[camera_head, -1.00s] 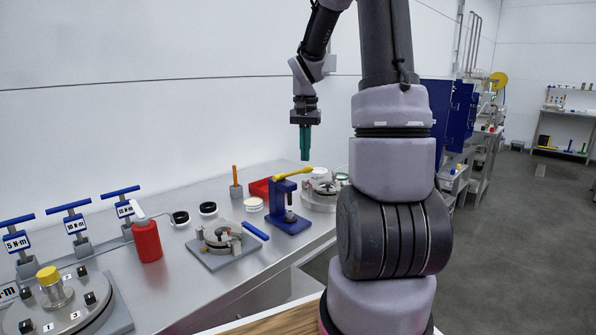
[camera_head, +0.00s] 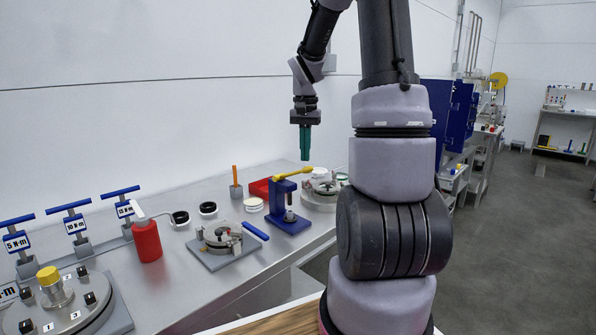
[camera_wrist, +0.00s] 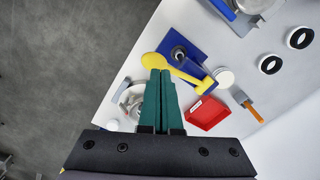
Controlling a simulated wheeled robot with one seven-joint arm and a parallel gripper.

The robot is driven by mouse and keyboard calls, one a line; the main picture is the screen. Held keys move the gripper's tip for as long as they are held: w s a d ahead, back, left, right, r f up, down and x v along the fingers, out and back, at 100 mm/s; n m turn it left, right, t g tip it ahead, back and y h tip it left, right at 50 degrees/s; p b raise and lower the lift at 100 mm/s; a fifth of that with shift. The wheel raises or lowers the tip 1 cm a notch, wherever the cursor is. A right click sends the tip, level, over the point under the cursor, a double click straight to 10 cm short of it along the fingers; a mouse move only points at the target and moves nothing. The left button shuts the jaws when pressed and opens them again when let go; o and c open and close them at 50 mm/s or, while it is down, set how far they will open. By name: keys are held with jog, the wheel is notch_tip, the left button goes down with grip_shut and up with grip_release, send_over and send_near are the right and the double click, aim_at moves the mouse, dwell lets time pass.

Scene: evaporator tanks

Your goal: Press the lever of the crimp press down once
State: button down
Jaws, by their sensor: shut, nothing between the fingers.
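The crimp press (camera_head: 289,205) is a blue stand on the metal bench, with a yellow lever (camera_head: 293,174) on top. The lever slopes slightly up toward its rounded right end. My gripper (camera_head: 305,157) has green fingers, points down and is shut and empty. In the head view it is just above the lever's rounded end, with a small gap. In the wrist view, the blue press (camera_wrist: 183,52) and yellow lever (camera_wrist: 181,70) lie beyond the fingertips (camera_wrist: 160,72), which overlap the lever near its rounded end. I cannot tell contact from that view.
A red bin (camera_head: 261,189) stands behind the press. A round fixture (camera_head: 322,190) is close on its right. A fixture on a grey plate (camera_head: 222,243), a blue-handled tool (camera_head: 256,231) and a red bottle (camera_head: 147,240) are to the left.

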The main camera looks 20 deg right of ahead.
jog(key=shift+f, duration=0.15)
jog(key=shift+s+d+f, duration=0.1)
jog(key=shift+s+f, duration=0.1)
jog(key=shift+f, duration=1.65)
jog(key=shift+s+d+f, duration=0.1)
jog(key=shift+s+f, duration=0.05)
jog(key=shift+f, duration=1.65)
jog(key=shift+r, duration=5.3)
jog(key=shift+a+r, duration=0.1)
jog(key=s+a+r+n+t+y, duration=0.1)
jog(key=s+a+r+n+t, duration=0.1)
jog(key=s+a+r, duration=0.4)
jog(key=s+a+r+n+t+y, duration=0.1)
jog(key=s+a+r+t, duration=0.4)
jog(key=s, duration=0.8)
jog(key=a+r, duration=0.1)
jog(key=a, duration=0.1)
jog(key=shift+a+n, duration=0.3)
jog(key=shift+n, duration=0.1)
jog(key=shift+r, duration=0.1)
